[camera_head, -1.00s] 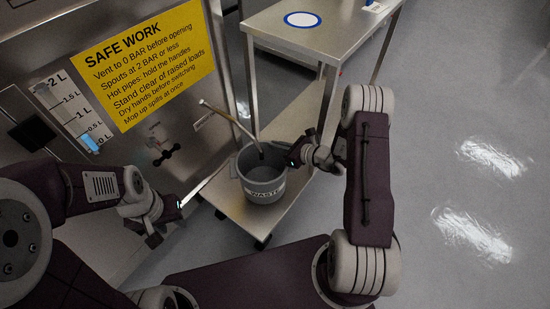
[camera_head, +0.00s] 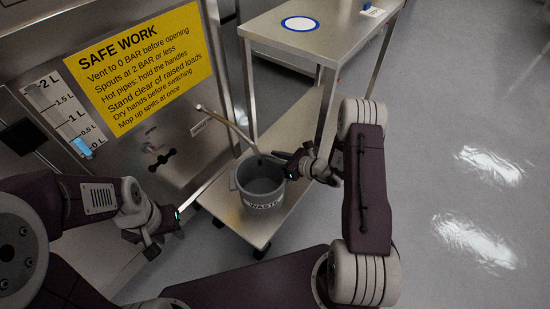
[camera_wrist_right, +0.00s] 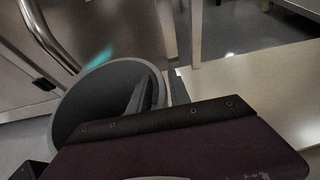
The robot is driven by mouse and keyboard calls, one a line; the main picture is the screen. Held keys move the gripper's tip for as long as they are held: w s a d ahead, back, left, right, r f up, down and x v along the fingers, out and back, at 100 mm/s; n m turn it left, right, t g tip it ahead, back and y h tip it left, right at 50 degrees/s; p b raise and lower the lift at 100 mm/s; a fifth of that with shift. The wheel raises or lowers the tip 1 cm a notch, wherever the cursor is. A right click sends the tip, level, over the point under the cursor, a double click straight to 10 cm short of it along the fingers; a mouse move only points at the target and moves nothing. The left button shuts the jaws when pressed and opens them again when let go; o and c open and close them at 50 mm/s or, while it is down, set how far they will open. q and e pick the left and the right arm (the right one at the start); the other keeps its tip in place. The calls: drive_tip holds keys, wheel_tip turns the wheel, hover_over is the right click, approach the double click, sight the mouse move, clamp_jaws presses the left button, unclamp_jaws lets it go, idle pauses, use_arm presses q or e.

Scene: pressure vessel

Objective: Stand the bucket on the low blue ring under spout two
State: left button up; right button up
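The grey bucket (camera_head: 262,190), labelled WASTE, stands upright on a low metal shelf. It also shows in the right wrist view (camera_wrist_right: 85,107). My right gripper (camera_head: 291,162) is at the right side of its rim. In the right wrist view my gripper fingers (camera_wrist_right: 160,93) lie on either side of the rim; I cannot tell whether they press on it. My left gripper (camera_head: 163,228) is left of the bucket and holds nothing visible; its fingertips are unclear. A blue ring (camera_head: 300,23) is on the high table. No low blue ring or marked spout two is visible.
The metal table (camera_head: 335,45) has legs beside the shelf (camera_head: 236,212). A metal panel with a yellow sign (camera_head: 140,70) stands left. The floor at right is clear.

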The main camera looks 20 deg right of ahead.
drive_tip(key=shift+r, duration=0.1)
drive_tip(key=shift+s+d+r+p, duration=0.15)
drive_tip(key=shift+r+p, duration=0.05)
drive_tip(key=shift+p, duration=0.1)
drive_tip(key=p+v, duration=0.5)
drive_tip(key=v, duration=0.6)
drive_tip(key=s+a+r+n+g, duration=0.3)
drive_tip(key=s+a+n+g, duration=0.25)
drive_tip(key=s+n, duration=0.2)
drive_tip(key=s+a+r+n+g, duration=0.3)
drive_tip(key=s+a+n+g, duration=0.25)
drive_tip(key=s+n, duration=0.2)
drive_tip(key=d+r+n+t+h, duration=0.1)
drive_tip(key=d+r+n+h, duration=0.3)
drive_tip(key=n+h, duration=0.4)
drive_tip(key=d+n, duration=0.1)
drive_tip(key=n, duration=0.4)
drive_tip(key=shift+s+d+r+t, duration=0.25)
drive_tip(key=shift+d+r+t, duration=0.05)
drive_tip(key=shift+r, duration=0.1)
